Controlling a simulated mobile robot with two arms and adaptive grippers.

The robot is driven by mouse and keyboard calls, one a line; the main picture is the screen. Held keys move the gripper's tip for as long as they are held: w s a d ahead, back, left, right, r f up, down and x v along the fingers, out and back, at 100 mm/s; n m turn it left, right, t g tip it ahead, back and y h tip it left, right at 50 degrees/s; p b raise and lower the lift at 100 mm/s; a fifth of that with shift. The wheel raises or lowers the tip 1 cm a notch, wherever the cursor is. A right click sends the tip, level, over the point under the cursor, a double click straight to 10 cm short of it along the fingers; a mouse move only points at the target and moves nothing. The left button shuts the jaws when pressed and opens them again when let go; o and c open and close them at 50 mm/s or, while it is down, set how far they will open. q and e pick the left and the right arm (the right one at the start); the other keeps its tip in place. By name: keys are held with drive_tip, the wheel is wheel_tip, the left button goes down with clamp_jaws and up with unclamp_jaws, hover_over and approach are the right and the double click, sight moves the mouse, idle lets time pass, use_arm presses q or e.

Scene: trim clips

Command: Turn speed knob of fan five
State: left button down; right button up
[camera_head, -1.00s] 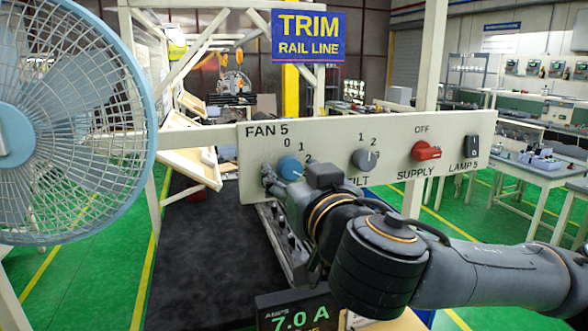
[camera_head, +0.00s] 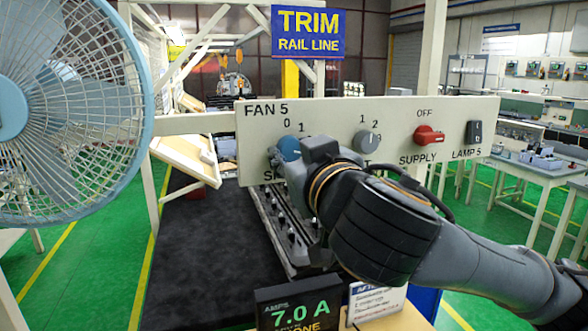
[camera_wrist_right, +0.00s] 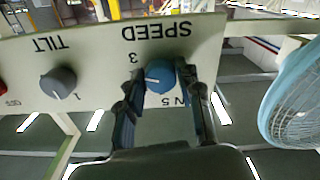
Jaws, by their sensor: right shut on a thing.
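The blue speed knob (camera_head: 289,148) of fan five sits at the left of the pale FAN 5 panel (camera_head: 330,110). My right gripper (camera_head: 278,160) is at the knob and partly covers it and the label below. In the right wrist view, which is upside down, the blue knob (camera_wrist_right: 160,77) is between the two dark fingers of my right gripper (camera_wrist_right: 163,82). The gripper is shut on it. The knob's white mark points left in that view, below the 3. The fan (camera_head: 70,110) with its blue rim stands left of the panel. My left gripper is not in view.
A grey tilt knob (camera_head: 367,142), red supply switch (camera_head: 428,136) and black lamp switch (camera_head: 474,132) sit further right on the panel. Below are a dark mat (camera_head: 205,260), a rail with clips (camera_head: 285,225) and an amps display (camera_head: 297,308) reading 7.0 A.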

drive_tip(key=n+b, duration=0.1)
drive_tip(key=n, duration=0.4)
drive_tip(key=shift+n, duration=0.3)
idle(0.4)
drive_tip(key=o, duration=1.1)
drive_tip(key=shift+o, duration=0.2)
drive_tip(key=shift+s+d, duration=0.1)
drive_tip(key=shift+s, duration=0.05)
drive_tip(key=v, duration=1.1)
drive_tip(key=shift+s, duration=0.3)
drive_tip(key=shift+d, duration=0.1)
